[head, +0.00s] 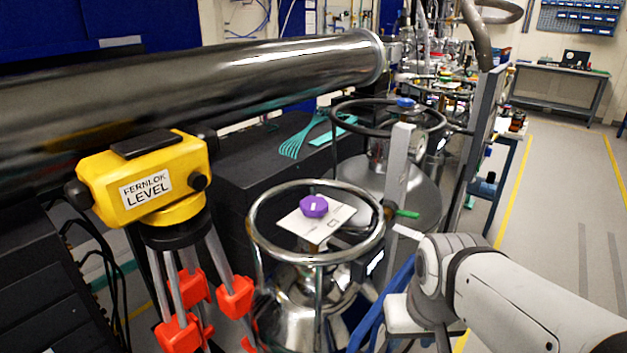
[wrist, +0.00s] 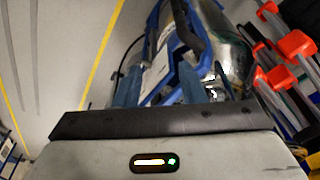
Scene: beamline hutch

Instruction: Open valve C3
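A purple knob (head: 313,206) sits on a white plate (head: 312,228) inside the ring-shaped top rail of the near silver vessel (head: 312,288). A blue knob (head: 405,102) stands on a second silver vessel (head: 412,190) behind it. I cannot read a C3 label on either. My gripper (wrist: 160,88) shows in the wrist view with two bluish fingers apart and nothing clearly between them. The near vessel's side (wrist: 228,42) appears beyond the fingers at the upper right. In the head view my wrist is low, right of the near vessel; my fingertips are not clear there.
A yellow level (head: 148,180) on a tripod with red clamps (head: 236,297) stands left of the near vessel. A large metal pipe (head: 200,88) crosses above. A grey upright post (head: 397,175) stands behind the near vessel. The floor (head: 560,200) at right is open.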

